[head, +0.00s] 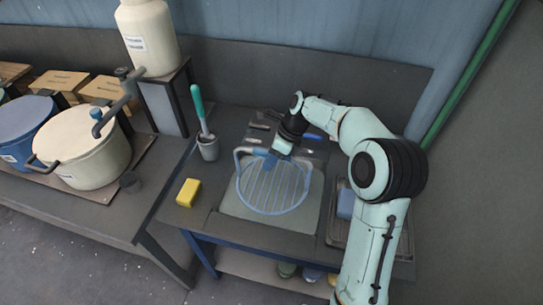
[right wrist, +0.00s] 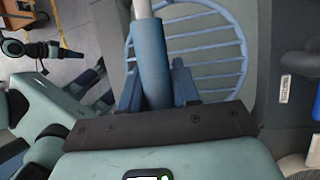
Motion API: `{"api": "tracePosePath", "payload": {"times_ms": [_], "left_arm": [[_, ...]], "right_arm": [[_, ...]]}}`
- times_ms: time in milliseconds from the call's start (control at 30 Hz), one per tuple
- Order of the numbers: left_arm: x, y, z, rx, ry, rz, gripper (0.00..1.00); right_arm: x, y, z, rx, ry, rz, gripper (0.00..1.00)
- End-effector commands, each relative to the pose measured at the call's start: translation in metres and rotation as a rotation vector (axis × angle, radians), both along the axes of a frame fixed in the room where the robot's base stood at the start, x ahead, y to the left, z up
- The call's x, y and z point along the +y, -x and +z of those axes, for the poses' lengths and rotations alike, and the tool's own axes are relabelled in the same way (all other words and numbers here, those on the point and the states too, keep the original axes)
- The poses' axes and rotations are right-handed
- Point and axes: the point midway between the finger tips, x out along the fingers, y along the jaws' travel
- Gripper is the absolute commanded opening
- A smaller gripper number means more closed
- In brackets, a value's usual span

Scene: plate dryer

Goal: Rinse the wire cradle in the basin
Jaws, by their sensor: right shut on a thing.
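The wire cradle (head: 272,193) is a round frame of pale blue bars with a raised handle. It is over the light grey basin (head: 311,207) in the middle of the blue-framed stand. I cannot tell whether it touches the basin floor. My right gripper (head: 273,160) is shut on the cradle's handle at the back side. The right wrist view shows the handle's blue grip (right wrist: 149,62) between the fingers, with the cradle's bars (right wrist: 205,45) beyond. My left gripper does not show clearly in either view.
A yellow sponge (head: 188,192) lies left of the basin. A grey cup (head: 208,148) with a teal-handled brush (head: 198,105) stands behind it. A tray (head: 336,232) with a blue item (head: 346,203) is on the right. Large pots (head: 82,153) stand on the left bench.

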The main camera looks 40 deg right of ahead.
Motion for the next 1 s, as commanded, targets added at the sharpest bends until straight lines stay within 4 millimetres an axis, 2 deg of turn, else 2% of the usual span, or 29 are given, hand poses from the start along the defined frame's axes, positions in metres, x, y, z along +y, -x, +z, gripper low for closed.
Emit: {"api": "tracePosePath", "payload": {"times_ms": [33, 400, 1000], "left_arm": [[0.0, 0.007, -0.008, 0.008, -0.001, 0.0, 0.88], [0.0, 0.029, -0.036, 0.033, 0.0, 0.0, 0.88], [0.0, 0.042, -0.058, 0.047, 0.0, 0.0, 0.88]], "right_arm": [[0.0, 0.002, -0.009, 0.003, 0.0, -0.001, 0.01], [0.0, 0.001, -0.041, 0.002, 0.0, 0.0, 0.01], [0.0, 0.001, -0.099, 0.001, -0.001, -0.001, 0.01]]}}
